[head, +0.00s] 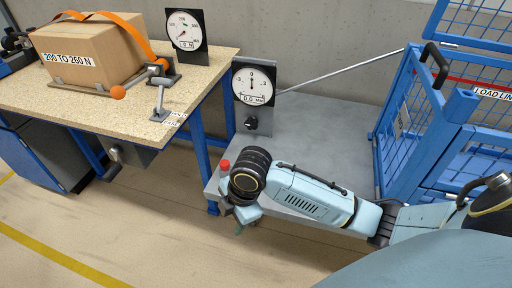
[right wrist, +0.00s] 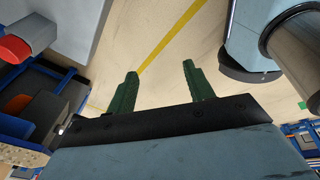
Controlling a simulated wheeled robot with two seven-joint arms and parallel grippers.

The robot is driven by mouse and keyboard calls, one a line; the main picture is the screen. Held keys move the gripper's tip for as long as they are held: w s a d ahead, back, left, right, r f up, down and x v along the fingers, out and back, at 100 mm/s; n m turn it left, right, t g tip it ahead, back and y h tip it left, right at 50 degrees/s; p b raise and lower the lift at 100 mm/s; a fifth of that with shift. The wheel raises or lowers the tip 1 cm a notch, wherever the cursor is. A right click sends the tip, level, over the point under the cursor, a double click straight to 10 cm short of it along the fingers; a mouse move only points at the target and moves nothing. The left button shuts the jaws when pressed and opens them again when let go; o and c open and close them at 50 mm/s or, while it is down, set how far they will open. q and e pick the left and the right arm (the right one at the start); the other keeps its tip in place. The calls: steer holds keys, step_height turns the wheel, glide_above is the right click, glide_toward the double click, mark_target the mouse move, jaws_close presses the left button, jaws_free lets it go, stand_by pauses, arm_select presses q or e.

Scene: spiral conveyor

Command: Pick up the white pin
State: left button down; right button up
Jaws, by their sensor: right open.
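I cannot make out a white pin in either view. My right gripper (head: 240,226) hangs past the front left corner of the grey table, mostly hidden by its own wrist. In the right wrist view, its two green fingers (right wrist: 160,70) are apart with nothing between them, and bare floor shows beyond. My left gripper is in neither view.
The grey table (head: 325,133) bears a dial gauge (head: 254,83) and a red button (head: 225,165). A wooden bench (head: 140,98) holds a strapped box (head: 90,52) and another gauge (head: 187,30). A blue cage (head: 440,120) stands right. Floor in front is clear.

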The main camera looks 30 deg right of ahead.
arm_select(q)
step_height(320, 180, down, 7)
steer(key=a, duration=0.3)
arm_select(e)
steer(key=w+d+r+n+g+h, duration=0.2)
steer(key=w+d+r+n, duration=0.7)
steer(key=d, duration=0.4)
steer(key=shift+m, duration=0.6)
steer(key=f+b, duration=0.1)
steer(key=f, duration=0.1)
steer(key=f+b, duration=0.2)
steer(key=f, duration=0.1)
steer(key=shift+w+a, duration=0.1)
steer(key=shift+w, duration=0.1)
step_height(320, 180, down, 6)
steer(key=b, duration=0.2)
steer(key=shift+f+b, duration=0.15)
steer(key=shift+b, duration=0.15)
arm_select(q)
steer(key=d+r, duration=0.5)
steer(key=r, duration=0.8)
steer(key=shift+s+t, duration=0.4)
arm_select(e)
steer(key=shift+f, duration=0.45)
steer(key=c, duration=1)
steer(key=o, duration=1)
